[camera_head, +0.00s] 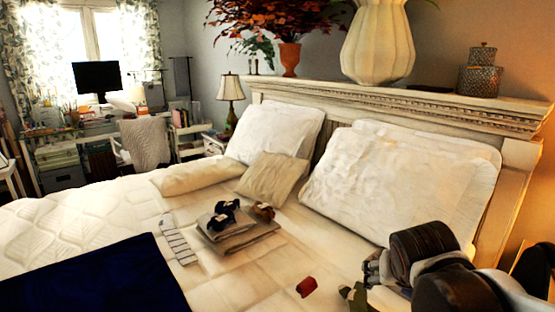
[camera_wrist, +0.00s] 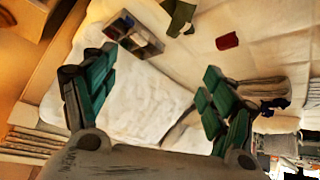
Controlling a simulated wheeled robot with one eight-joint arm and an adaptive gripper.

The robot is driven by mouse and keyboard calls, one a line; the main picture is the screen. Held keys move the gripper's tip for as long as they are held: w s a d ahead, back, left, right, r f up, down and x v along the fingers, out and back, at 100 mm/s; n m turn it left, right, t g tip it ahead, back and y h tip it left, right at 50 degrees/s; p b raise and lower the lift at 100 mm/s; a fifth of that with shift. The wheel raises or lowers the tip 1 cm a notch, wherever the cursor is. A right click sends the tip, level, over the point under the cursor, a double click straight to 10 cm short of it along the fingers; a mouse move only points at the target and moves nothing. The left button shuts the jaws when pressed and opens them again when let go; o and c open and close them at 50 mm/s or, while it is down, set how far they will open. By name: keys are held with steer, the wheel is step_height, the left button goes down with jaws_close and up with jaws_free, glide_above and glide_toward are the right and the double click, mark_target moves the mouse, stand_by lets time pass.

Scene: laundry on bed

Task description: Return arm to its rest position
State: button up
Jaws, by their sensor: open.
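My gripper (camera_wrist: 157,63) shows in the wrist view with its two green-padded fingers spread wide and nothing between them. The white bedding lies beyond the fingers. In the head view, my arm enters at the lower right, over the bed's near right side by the pillows. The gripper's fingers cannot be made out clearly there.
A red item (camera_head: 306,287) and an olive-green item (camera_head: 355,296) lie on the bed (camera_head: 235,279). Folded clothes (camera_head: 238,238) and a navy blanket (camera_head: 95,277) lie farther left. A grey compartment box (camera_wrist: 121,26) shows in the wrist view. The headboard (camera_head: 400,103) runs behind the pillows.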

steer(key=s+a+n+y, duration=0.2)
steer(key=s+a, duration=0.3)
steer(key=s, duration=0.6)
steer(key=shift+s+f+n+y, duration=0.3)
steer(key=shift+s+y, duration=0.05)
steer(key=shift+y, duration=0.05)
